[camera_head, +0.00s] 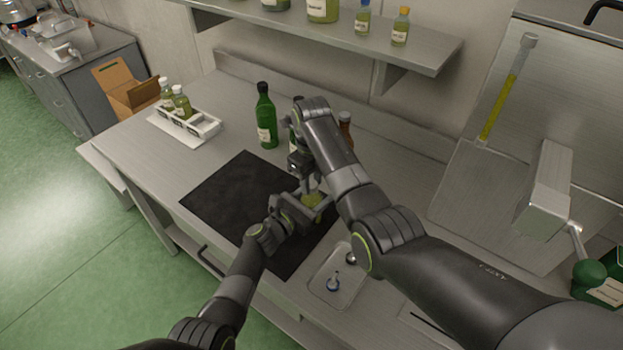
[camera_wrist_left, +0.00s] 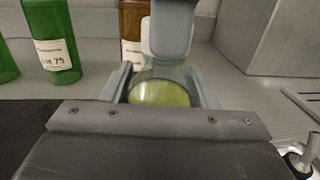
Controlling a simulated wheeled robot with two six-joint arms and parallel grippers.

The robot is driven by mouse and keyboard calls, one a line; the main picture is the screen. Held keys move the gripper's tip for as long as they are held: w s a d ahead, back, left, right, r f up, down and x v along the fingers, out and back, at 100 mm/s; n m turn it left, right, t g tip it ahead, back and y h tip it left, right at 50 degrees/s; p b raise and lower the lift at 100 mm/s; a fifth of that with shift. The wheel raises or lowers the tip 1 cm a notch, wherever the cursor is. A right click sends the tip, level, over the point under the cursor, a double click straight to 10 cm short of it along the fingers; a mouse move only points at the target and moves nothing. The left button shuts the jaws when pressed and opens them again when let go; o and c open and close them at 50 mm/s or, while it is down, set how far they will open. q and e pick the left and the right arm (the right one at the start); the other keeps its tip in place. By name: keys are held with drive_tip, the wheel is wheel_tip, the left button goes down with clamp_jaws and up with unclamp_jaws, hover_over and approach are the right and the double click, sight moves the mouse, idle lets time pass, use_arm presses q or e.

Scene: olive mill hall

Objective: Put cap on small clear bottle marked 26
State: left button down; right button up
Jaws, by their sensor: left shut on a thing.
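A small clear bottle (camera_head: 311,199) with yellow-green liquid stands upright over the right part of the black mat (camera_head: 235,195). My left gripper (camera_head: 306,207) is shut around it from the front. In the left wrist view the bottle (camera_wrist_left: 160,94) sits between the jaws, and no number shows on it. My right gripper (camera_head: 299,172) comes down from above, right over the bottle's top. Its grey finger (camera_wrist_left: 171,28) hides the bottle's mouth in the left wrist view. I cannot tell whether it holds a cap or whether a cap is on the bottle.
A green bottle (camera_head: 265,117) and a brown bottle (camera_head: 345,121) stand behind. A white rack (camera_head: 205,124) with bottles is at the left.

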drive_tip(key=o, duration=0.5)
wheel_tip(320, 180, up, 8)
drive_tip(key=shift+f, duration=0.25)
use_arm(q)
drive_tip(key=shift+c, duration=2.4)
unclamp_jaws()
